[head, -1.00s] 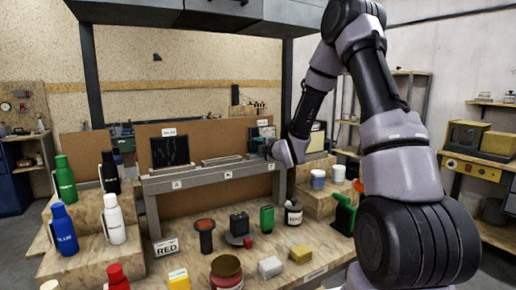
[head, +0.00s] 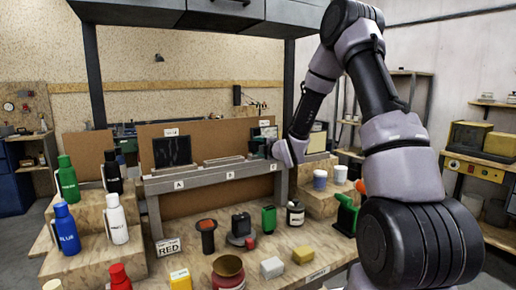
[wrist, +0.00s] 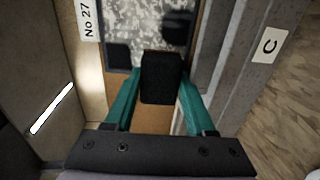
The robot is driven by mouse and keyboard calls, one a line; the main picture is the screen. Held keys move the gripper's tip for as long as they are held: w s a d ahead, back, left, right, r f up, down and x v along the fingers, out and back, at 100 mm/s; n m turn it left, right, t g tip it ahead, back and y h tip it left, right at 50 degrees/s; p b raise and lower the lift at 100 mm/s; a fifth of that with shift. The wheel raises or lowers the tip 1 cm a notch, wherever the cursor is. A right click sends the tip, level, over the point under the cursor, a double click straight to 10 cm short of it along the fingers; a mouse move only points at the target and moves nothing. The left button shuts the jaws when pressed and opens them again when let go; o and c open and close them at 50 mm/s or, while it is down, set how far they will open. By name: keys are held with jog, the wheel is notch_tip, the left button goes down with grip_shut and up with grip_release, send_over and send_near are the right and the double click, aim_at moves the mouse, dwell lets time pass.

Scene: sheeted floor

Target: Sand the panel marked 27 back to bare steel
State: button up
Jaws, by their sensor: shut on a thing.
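My gripper (wrist: 158,82) has teal fingers shut on a black block (wrist: 161,78). It holds the block at the face of the panel (wrist: 145,32) beside the tag "No 27" (wrist: 88,20). I cannot tell whether the block touches it. The visible face is mottled grey and white, with dark patches at upper right (wrist: 178,27) and lower left (wrist: 118,55). The block and the picture edge hide the rest. In the head view my gripper (head: 262,146) is at the right end of the rack, largely covering this panel.
A dark panel (head: 172,151) stands over A. Several bottles (head: 66,228) stand at left. A RED sign (head: 168,247), tins and blocks crowd the bench in front.

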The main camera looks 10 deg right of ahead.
aim_at(253, 136)
jog(key=shift+w+d, duration=0.6)
jog(key=shift+d, duration=1.25)
jog(key=shift+w+d, duration=0.6)
jog(key=shift+d, duration=1.3)
jog(key=shift+w+d, duration=0.6)
jog(key=shift+d, duration=1.25)
jog(key=shift+w+a+r, duration=0.1)
jog(key=shift+w+r, duration=0.15)
jog(key=shift+r, duration=0.8)
jog(key=shift+s+a, duration=0.5)
jog(key=shift+a, duration=0.75)
jog(key=shift+s+a, duration=0.45)
jog(key=shift+a, duration=0.85)
jog(key=shift+s+a, duration=0.5)
jog(key=shift+a, duration=0.75)
jog(key=shift+s+a, duration=0.25)
jog(key=shift+a, duration=0.7)
jog(key=shift+s+a, duration=0.2)
jog(key=shift+a, duration=0.75)
jog(key=shift+a+r, duration=0.1)
jog(key=shift+r, duration=0.85)
jog(key=w+d, duration=0.4)
jog(key=d, duration=0.7)
jog(key=shift+d, duration=0.35)
jog(key=f+v, duration=0.1)
jog(key=v, duration=0.5)
jog(key=shift+r, duration=0.45)
